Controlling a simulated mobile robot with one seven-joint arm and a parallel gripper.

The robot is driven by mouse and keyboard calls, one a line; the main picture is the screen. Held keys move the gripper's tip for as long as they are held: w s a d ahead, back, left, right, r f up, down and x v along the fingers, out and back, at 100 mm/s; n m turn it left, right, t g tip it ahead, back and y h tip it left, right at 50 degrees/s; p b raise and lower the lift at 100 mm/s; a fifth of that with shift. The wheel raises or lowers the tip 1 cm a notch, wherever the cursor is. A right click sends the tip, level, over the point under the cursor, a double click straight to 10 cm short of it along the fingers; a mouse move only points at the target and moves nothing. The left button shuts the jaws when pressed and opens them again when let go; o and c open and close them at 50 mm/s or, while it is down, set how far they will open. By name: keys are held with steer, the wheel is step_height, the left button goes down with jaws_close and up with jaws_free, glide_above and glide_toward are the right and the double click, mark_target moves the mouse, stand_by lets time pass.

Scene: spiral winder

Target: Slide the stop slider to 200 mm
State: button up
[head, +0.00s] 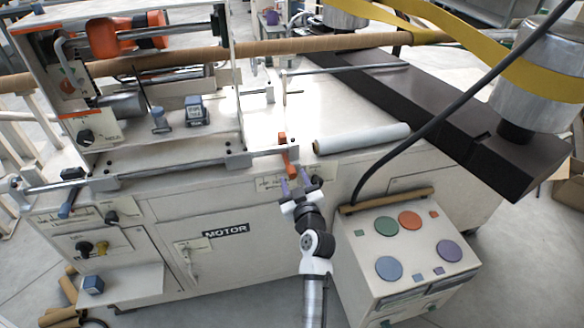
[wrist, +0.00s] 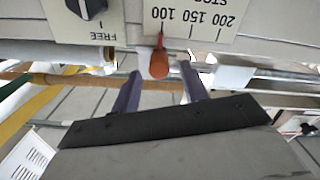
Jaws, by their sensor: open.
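The stop slider is an orange-red handle (head: 283,152) on the rail at the front edge of the machine. In the wrist view its rounded orange end (wrist: 159,66) and red pointer show close up. The pointer is at about the 100 tick of the stop scale (wrist: 195,18), which reads 100, 150, 200 and appears upside down. The 200 mark lies to the right in the wrist view. My gripper (head: 300,184) is just below the handle, also seen in the wrist view (wrist: 160,88). Its purple fingers are open, one either side of the orange end, with visible gaps.
A black knob (wrist: 86,6) marked FREE sits beside the scale. A white roll (head: 362,138) lies on the machine top right of the slider. A control box (head: 405,250) with coloured buttons stands at the right. A black cable (head: 440,115) hangs across the right side.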

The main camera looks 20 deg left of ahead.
mark_target(293, 176)
steer(key=shift+p+x, duration=0.3)
steer(key=shift+x, duration=1.5)
jaws_close()
